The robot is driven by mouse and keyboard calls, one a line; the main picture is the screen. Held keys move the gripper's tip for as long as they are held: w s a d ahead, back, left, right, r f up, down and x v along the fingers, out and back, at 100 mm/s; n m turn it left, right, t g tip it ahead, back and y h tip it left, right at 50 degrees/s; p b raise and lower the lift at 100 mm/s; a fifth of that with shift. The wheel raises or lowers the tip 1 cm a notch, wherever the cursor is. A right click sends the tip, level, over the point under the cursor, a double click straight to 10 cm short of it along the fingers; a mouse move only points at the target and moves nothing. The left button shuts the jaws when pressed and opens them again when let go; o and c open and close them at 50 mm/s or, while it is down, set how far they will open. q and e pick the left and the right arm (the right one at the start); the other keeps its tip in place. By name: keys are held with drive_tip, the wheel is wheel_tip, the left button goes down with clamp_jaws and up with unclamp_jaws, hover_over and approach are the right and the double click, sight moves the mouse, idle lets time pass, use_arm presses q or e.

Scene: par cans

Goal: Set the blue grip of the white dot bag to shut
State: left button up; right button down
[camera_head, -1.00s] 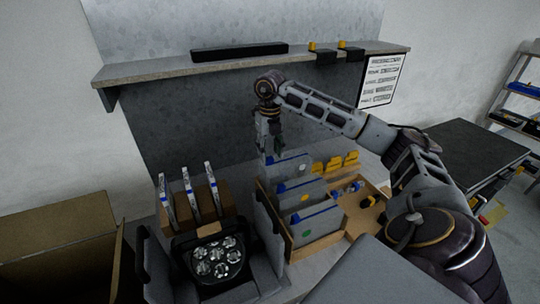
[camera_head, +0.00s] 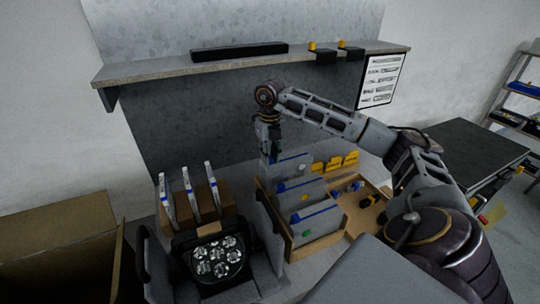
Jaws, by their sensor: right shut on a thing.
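Three grey bags with blue grips along their tops stand one behind another in a wooden holder (camera_head: 305,248). The white dot bag (camera_head: 300,170) is the rearmost, and its pale dot is small and hard to make out. Its blue grip (camera_head: 288,157) shows to the right of my right gripper (camera_head: 271,154). My right gripper points down at the left end of that grip and is shut on it; the fingertips are dark and the exact contact is unclear. The yellow dot bag (camera_head: 312,193) is in the middle and the green dot bag (camera_head: 325,222) in front. My left gripper is out of view.
A par light (camera_head: 217,258) stands at front left, with upright white-and-blue pieces (camera_head: 190,195) behind it. Yellow clips (camera_head: 335,162) and a wooden tray (camera_head: 375,212) lie right of the bags. A shelf (camera_head: 150,72) runs above; an open cardboard box (camera_head: 60,250) is at left.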

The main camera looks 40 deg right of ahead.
drive_tip(key=shift+a, duration=0.1)
drive_tip(key=shift+w+a, duration=0.1)
drive_tip(key=shift+a, duration=0.1)
drive_tip(key=shift+w+a, duration=0.15)
drive_tip(key=shift+a, duration=0.25)
drive_tip(key=c, duration=1.4)
unclamp_jaws()
drive_tip(key=shift+d, duration=0.2)
drive_tip(key=shift+o, duration=0.6)
drive_tip(key=shift+a, duration=0.1)
wheel_tip(320, 180, up, 12)
